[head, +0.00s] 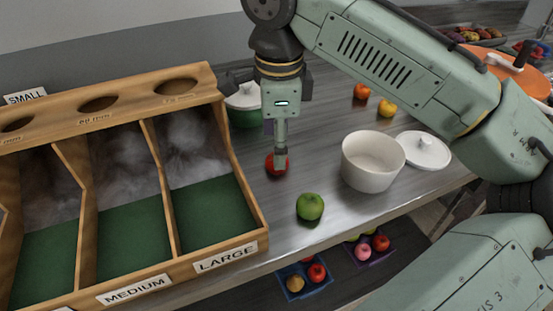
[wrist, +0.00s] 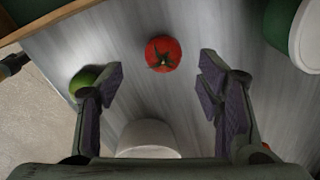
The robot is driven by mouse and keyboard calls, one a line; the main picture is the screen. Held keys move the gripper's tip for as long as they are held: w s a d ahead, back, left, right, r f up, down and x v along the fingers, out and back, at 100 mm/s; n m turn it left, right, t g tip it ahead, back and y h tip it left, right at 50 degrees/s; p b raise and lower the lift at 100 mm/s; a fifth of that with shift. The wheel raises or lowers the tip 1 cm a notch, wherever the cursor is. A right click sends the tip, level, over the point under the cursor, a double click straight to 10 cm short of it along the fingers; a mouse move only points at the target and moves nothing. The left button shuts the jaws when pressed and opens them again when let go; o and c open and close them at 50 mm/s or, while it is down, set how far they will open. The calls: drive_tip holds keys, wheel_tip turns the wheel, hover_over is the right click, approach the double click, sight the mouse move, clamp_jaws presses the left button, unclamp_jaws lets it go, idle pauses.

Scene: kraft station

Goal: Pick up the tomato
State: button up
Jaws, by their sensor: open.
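The tomato (wrist: 164,52) is red with a green stem star and sits on the grey counter. In the wrist view it lies ahead of my gripper (wrist: 158,85), centred between the two spread fingers and not touched by them. In the head view the tomato (head: 270,165) is partly hidden behind the tip of my gripper (head: 281,160), which points down over it. My gripper is open and empty. The exact height gap to the tomato is hard to tell.
A wooden sorting box (head: 165,262) stands left of the tomato. A green apple (head: 310,206) and a white pot (head: 366,170) with its lid (head: 424,150) stand to the right. A green pot (head: 243,113) is behind. Orange and yellow fruits (head: 385,108) lie farther back.

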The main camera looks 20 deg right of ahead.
sight(269, 162)
drive_tip(key=shift+w+f+p, duration=0.25)
drive_tip(key=shift+f+p, duration=0.1)
drive_tip(key=shift+f, duration=0.95)
drive_tip(key=shift+w+f+p, duration=0.2)
drive_tip(key=shift+f+p, duration=0.1)
drive_tip(key=shift+f, duration=1)
drive_tip(key=c, duration=1.2)
drive_tip(key=shift+o, duration=0.2)
